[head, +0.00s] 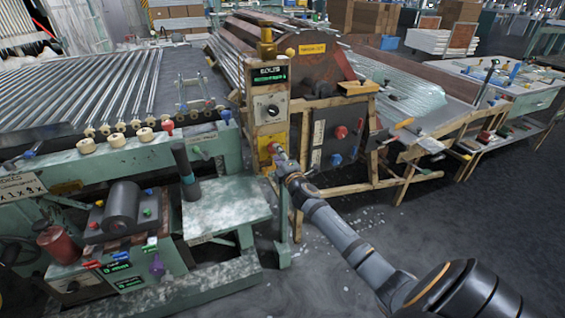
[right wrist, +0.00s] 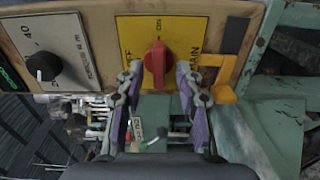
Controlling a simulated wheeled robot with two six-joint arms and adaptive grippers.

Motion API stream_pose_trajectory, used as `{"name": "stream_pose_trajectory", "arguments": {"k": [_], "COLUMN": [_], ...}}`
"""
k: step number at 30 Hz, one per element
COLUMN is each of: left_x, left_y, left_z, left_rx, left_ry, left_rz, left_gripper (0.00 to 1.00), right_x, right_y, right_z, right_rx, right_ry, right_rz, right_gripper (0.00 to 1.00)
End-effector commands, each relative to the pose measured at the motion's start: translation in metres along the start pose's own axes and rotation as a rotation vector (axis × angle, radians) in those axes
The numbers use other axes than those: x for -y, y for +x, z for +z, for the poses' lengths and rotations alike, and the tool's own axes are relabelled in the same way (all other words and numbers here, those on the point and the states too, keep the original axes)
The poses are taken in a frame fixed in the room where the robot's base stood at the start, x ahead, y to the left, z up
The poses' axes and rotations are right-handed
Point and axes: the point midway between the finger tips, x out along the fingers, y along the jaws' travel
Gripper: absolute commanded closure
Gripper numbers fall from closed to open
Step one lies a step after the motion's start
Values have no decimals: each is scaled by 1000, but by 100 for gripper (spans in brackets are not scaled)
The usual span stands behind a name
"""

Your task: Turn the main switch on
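The main switch is a red rotary knob (right wrist: 158,62) on a yellow plate (right wrist: 180,30) in the right wrist view. The plate carries the lettering MAIN, ON and a partly hidden OFF. The knob's handle lies up-down in that picture. My right gripper (right wrist: 159,72) is open, with one purple-padded finger on each side of the knob and a small gap showing on both sides. In the head view my right gripper (head: 279,162) is at the yellow plate (head: 267,142) low on the control post and hides most of the knob. My left gripper is not in view.
Above the plate on the post are a dial panel (head: 270,106) and a green-lit display (head: 270,74). The dial knob (right wrist: 42,66) shows beside the plate in the right wrist view. An orange hook-like part (right wrist: 222,92) is close to the right finger. A green machine (head: 110,160) stands left.

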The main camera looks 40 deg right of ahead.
Motion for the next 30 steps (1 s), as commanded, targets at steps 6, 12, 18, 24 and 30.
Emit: {"name": "stream_pose_trajectory", "arguments": {"k": [6,12,18,24,30], "left_x": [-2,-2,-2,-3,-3], "left_y": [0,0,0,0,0], "left_z": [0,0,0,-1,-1], "left_rx": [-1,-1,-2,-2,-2], "left_ry": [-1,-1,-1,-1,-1], "left_rz": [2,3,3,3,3], "left_gripper": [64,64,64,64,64], "right_x": [2,1,0,0,0], "right_y": [-54,-93,-107,-107,-107], "right_z": [0,0,0,0,0], "right_rx": [-3,-3,-1,-1,-1], "right_ry": [-7,-4,0,1,1], "right_rz": [-4,-3,0,0,0], "right_gripper": [64,64,64,64,64]}}
